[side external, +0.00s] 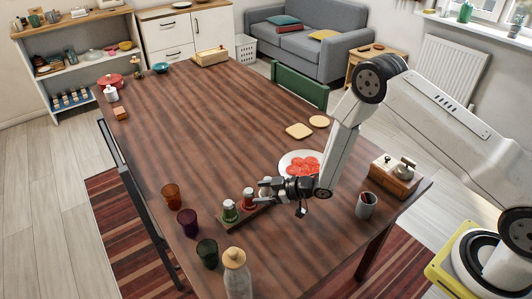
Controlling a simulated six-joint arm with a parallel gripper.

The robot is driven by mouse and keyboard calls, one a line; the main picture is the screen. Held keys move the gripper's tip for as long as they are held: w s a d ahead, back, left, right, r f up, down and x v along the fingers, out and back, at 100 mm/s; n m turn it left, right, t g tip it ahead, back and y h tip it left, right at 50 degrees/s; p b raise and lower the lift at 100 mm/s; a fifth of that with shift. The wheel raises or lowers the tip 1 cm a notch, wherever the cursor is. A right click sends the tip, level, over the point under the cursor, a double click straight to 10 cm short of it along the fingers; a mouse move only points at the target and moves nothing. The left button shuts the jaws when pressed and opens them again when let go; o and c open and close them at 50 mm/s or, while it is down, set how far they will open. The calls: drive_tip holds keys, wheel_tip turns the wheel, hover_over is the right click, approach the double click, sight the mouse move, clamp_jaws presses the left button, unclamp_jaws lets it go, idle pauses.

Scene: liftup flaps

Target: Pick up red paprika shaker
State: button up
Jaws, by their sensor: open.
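The red paprika shaker (249,199) stands upright on a small dark wooden tray (233,223), with a green shaker (230,211) beside it on the left. My gripper (265,189) reaches in from the right, low over the tray. Its jaws are open, with the fingertips close to the right side of the red shaker. I cannot tell whether they touch it or straddle it. The gripper hides the right part of the tray.
A plate of tomato slices (290,156) lies just behind my gripper. Coloured glasses (187,221) and a bottle (237,276) stand at the front left. The table's middle is clear.

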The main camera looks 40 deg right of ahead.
sight(254, 192)
drive_tip(key=shift+x, duration=1.95)
clamp_jaws()
drive_tip(key=shift+r, duration=0.2)
drive_tip(key=shift+r, duration=0.85)
drive_tip(key=s+d+r, duration=0.3)
drive_tip(key=s+r, duration=0.8)
drive_tip(key=s, duration=0.2)
drive_tip(key=shift+s, duration=0.35)
